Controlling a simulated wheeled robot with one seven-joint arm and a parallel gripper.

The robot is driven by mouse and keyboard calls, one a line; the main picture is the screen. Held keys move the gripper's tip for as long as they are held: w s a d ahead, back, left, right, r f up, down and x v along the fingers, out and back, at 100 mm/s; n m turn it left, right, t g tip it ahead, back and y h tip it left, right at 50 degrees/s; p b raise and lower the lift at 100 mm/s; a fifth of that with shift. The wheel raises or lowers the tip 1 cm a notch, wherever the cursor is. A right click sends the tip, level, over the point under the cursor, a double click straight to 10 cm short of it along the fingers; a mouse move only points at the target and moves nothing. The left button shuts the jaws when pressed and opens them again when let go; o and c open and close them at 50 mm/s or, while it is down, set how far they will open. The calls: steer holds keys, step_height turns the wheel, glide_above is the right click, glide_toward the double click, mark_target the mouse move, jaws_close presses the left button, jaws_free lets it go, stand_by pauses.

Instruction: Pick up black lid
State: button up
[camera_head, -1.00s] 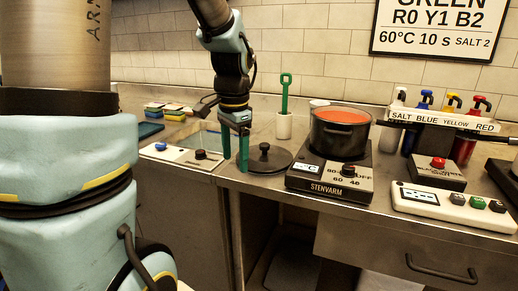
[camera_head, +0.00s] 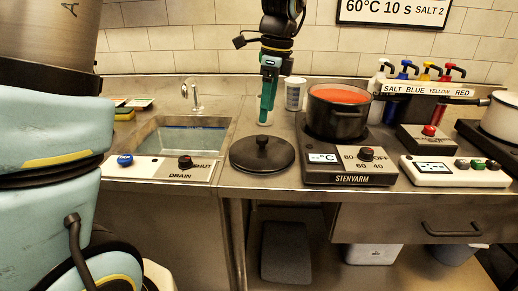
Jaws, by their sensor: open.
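The black lid (camera_head: 258,158) lies flat on the steel counter, between the sink and the hot plate, with its round knob up. My gripper (camera_head: 267,97) is above and behind the lid in the picture, pointing down and apart from it. Its green fingers overlap in this view, and nothing is visibly held. The gripper is open. The lid is in full view.
A black pot (camera_head: 337,122) with red contents stands on the hot plate (camera_head: 348,180) to the lid's right. The sink (camera_head: 185,135) and drain panel (camera_head: 165,169) are to its left. A white cup (camera_head: 295,94) stands behind. Pump bottles (camera_head: 398,95) stand at right.

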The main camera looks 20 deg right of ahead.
mark_target(262, 137)
steer(key=f, duration=0.2)
steer(key=f+p, duration=0.1)
steer(key=f, duration=0.2)
steer(key=a+f, duration=0.1)
steer(key=f, duration=0.2)
steer(key=shift+w+p, duration=0.3)
steer(key=shift+p, duration=0.05)
jaws_close()
stand_by(1.0)
